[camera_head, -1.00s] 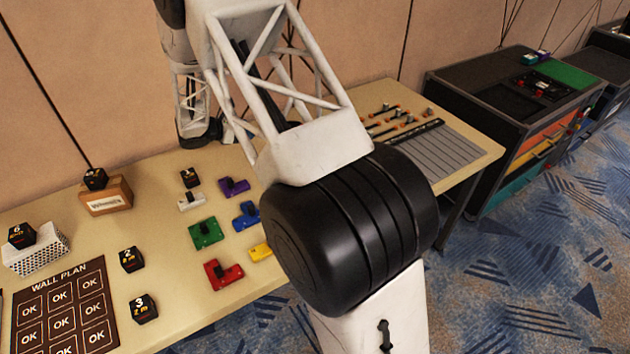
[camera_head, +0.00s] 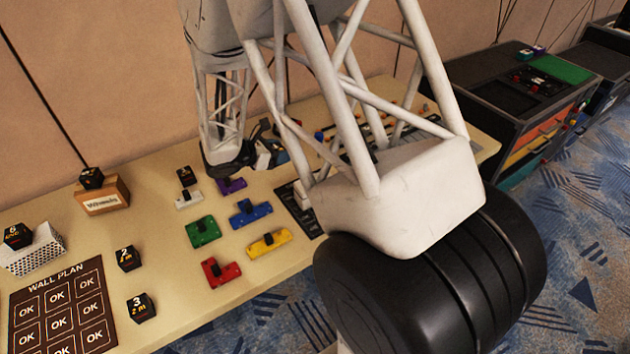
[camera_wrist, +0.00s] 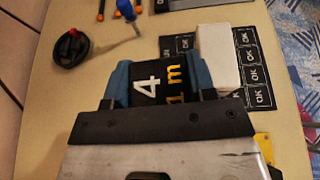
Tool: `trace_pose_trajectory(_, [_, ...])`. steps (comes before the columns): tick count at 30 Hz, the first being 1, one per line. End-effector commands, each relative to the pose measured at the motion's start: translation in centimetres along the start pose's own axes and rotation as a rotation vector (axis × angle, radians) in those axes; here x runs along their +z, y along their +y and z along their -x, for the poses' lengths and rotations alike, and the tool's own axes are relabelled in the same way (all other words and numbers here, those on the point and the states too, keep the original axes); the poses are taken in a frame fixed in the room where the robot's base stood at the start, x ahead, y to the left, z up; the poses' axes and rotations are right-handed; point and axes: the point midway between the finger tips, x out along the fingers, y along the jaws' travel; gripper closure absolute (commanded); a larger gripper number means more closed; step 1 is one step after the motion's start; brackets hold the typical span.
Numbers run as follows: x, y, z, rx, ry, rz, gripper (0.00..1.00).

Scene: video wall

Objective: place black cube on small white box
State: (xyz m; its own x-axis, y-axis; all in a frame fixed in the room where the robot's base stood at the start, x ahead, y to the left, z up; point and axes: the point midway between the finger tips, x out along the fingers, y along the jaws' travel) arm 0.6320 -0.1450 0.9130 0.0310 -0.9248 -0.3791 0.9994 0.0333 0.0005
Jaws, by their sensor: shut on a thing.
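My gripper (camera_wrist: 158,78) is shut on a black cube (camera_wrist: 155,85) marked "4" and "1 m", with a blue finger on each side of it. In the wrist view the small white box (camera_wrist: 216,55) stands just right of the right finger, on a dark mat with OK squares (camera_wrist: 262,72). The cube is not on the box; its height above the table is hard to tell. In the head view the gripper (camera_head: 268,150) is over the back of the table, and the white box (camera_head: 302,195) is partly covered by my arm.
A black round object with a red knob (camera_wrist: 72,50) and a blue-handled tool (camera_wrist: 126,10) lie near the gripper. Green (camera_head: 203,231), blue (camera_head: 250,213), yellow (camera_head: 268,243) and red (camera_head: 220,272) blocks lie in front. Other black cubes (camera_head: 127,258) stand on the left.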

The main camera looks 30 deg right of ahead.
Motion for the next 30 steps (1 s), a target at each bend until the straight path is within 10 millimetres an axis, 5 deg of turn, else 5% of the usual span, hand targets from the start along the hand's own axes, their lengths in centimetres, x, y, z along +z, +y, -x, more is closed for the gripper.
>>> trace_pose_trajectory(21, [0.5, -16.7, -0.8, -0.022, 0.002, -0.009, 0.74])
trace_pose_trajectory(30, [0.2, -21.8, -1.0, -0.030, 0.003, -0.012, 0.74])
